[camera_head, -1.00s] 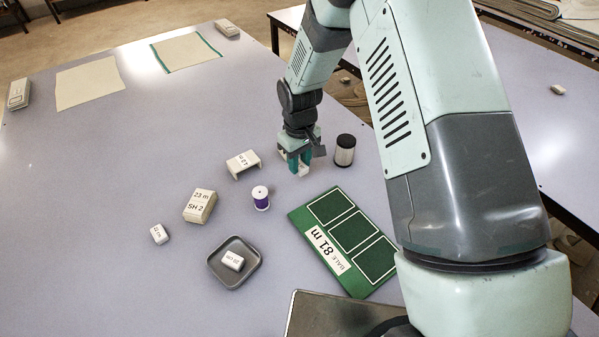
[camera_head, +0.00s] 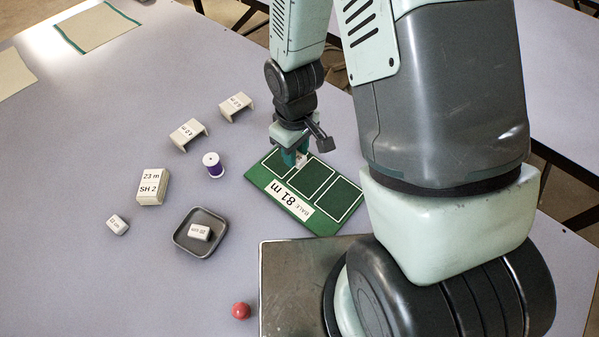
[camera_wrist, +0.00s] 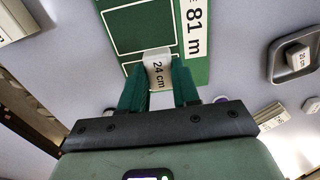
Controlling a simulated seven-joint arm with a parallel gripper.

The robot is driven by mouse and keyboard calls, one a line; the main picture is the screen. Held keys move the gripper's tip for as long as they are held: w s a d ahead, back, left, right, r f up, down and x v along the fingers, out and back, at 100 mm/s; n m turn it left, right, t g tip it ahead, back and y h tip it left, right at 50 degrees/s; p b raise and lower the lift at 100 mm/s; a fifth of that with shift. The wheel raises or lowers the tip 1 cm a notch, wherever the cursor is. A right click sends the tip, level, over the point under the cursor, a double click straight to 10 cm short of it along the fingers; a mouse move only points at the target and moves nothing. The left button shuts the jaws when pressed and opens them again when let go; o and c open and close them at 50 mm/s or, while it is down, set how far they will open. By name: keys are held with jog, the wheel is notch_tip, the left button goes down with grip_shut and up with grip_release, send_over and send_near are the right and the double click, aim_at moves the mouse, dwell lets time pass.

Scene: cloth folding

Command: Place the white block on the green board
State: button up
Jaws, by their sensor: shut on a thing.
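A white block labelled 24 cm (camera_wrist: 157,72) is between my gripper's teal fingers in the wrist view. It shows only as a small white patch in the head view (camera_head: 301,158). My gripper (camera_head: 295,158) is shut on it, pointing down over the far end of the green board (camera_head: 264,179). The board has three white-outlined rectangles and a label reading 81 m. In the wrist view the block overlaps the end rectangle of the board (camera_wrist: 190,70). I cannot tell whether the block touches the board.
A grey tray (camera_head: 183,243) holds another small white block (camera_head: 200,233). A purple-and-white spool (camera_head: 213,166), white brackets (camera_head: 188,134) (camera_head: 237,107), a beige stack (camera_head: 152,187), a small white block (camera_head: 118,224) and a red ball (camera_head: 241,311) stand left of the board. A metal plate (camera_head: 285,285) lies in front.

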aim_at(296, 177)
jog(key=shift+f, duration=3.55)
jog(key=shift+f, duration=0.15)
jog(key=o, duration=1)
